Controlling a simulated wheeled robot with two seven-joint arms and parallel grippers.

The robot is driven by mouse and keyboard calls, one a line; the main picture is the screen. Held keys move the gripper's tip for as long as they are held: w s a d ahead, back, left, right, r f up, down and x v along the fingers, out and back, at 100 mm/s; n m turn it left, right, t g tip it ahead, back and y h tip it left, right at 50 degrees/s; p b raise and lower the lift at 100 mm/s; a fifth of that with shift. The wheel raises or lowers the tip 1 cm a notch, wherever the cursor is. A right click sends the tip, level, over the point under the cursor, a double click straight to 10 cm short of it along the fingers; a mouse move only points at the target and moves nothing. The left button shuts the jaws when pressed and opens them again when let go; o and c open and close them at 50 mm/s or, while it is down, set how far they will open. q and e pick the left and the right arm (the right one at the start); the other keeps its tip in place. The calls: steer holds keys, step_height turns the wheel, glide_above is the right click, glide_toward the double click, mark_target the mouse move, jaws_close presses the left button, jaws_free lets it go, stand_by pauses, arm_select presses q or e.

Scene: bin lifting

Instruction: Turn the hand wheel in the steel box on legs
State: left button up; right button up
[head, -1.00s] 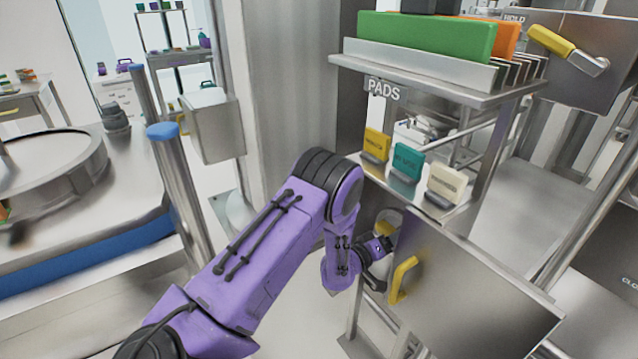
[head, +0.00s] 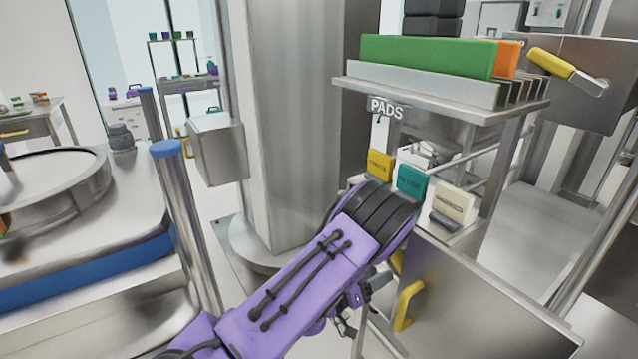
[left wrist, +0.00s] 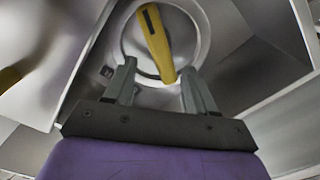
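The steel box on legs stands low at the right in the head view, with its door (head: 470,300) swung open and a yellow door handle (head: 408,305) on it. In the left wrist view, a round pale metal disc (left wrist: 197,30) with a yellow grip (left wrist: 153,35) across it appears to be the hand wheel. My left gripper (left wrist: 158,68) is open, its two grey fingers apart, with the lower end of the yellow grip showing between them. I cannot tell whether they touch. In the head view my forearm hides most of the box opening. My right gripper is not in view.
Above the box, a shelf holds yellow, teal (head: 411,182) and cream (head: 455,202) pads; a rack above holds green (head: 428,54) and orange boards. A steel post with a blue cap (head: 167,148) stands left of my arm. A steel column (head: 295,120) rises behind.

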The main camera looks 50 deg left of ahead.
arm_select(q)
steer(key=s+d+f+g+y, duration=0.2)
steer(key=s+f+g, duration=0.3)
steer(key=s+f, duration=0.4)
steer(key=s+d+f+n+g+y, duration=0.1)
steer(key=s+d+f+g+y, duration=0.1)
steer(key=s+f+g, duration=0.4)
steer(key=s+d+f, duration=0.1)
steer(key=s+f, duration=0.3)
steer(key=s, duration=0.2)
steer(key=shift+s+f+y+p, duration=0.15)
steer(key=shift+y+p, duration=0.25)
steer(key=shift+d, duration=0.1)
